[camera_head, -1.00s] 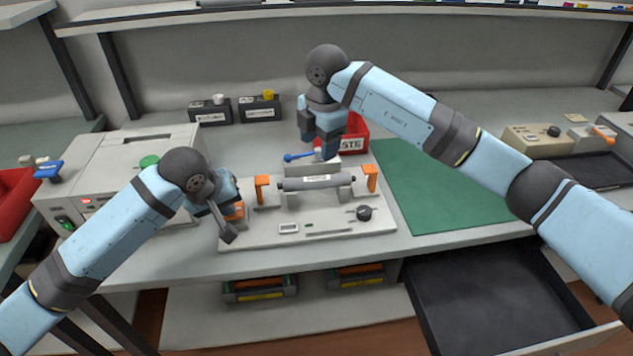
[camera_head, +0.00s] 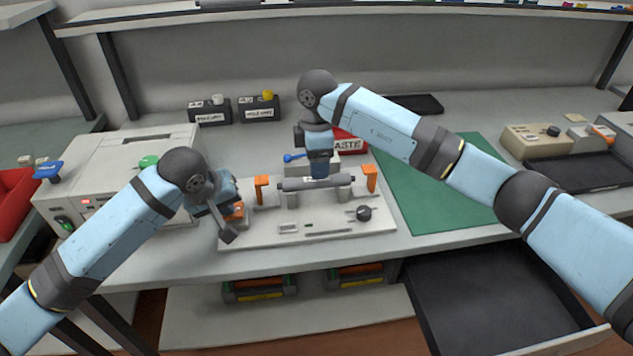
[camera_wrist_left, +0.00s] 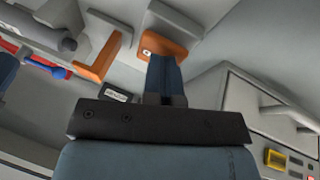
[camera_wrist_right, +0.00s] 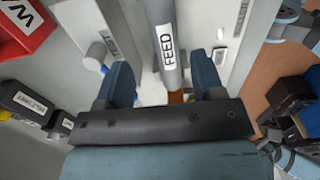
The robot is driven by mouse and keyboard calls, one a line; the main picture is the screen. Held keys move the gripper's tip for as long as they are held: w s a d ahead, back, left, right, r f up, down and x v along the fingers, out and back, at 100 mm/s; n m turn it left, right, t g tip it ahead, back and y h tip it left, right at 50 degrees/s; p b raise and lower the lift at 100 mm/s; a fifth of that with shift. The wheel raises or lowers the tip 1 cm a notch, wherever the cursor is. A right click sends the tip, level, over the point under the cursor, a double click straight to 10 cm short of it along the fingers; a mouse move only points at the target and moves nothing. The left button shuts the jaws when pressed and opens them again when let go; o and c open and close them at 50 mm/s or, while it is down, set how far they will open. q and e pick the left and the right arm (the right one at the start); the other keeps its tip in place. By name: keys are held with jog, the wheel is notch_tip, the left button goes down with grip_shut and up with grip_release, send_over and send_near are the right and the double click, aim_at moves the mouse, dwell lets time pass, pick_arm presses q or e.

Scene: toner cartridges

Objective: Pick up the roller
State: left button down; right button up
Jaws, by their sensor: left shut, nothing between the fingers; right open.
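The roller (camera_head: 330,181) is a dark grey cylinder lying across the pale bench fixture (camera_head: 265,236), between two orange clips (camera_head: 262,189) (camera_head: 371,178). Its FEED label shows on the roller in the right wrist view (camera_wrist_right: 167,42). My right gripper (camera_wrist_right: 165,78) is open and points down just above the roller's middle. In that view the roller lies between the line of its two fingers; contact cannot be told. My left gripper (camera_wrist_left: 163,78) is shut and empty, with its tips close to an orange block (camera_wrist_left: 168,45) at the fixture's left end.
A red WASTE bin (camera_head: 351,141) and a blue-handled device (camera_head: 292,158) stand behind the fixture. A green mat (camera_head: 450,190) is to its right, a printer-like machine (camera_head: 120,165) to its left. An open dark drawer (camera_head: 490,300) juts out at the front right.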

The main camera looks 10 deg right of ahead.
aim_at(316, 182)
jog(key=f, duration=0.5)
jog(key=shift+s+a, duration=0.1)
jog(key=shift+s, duration=0.25)
jog(key=c, duration=1)
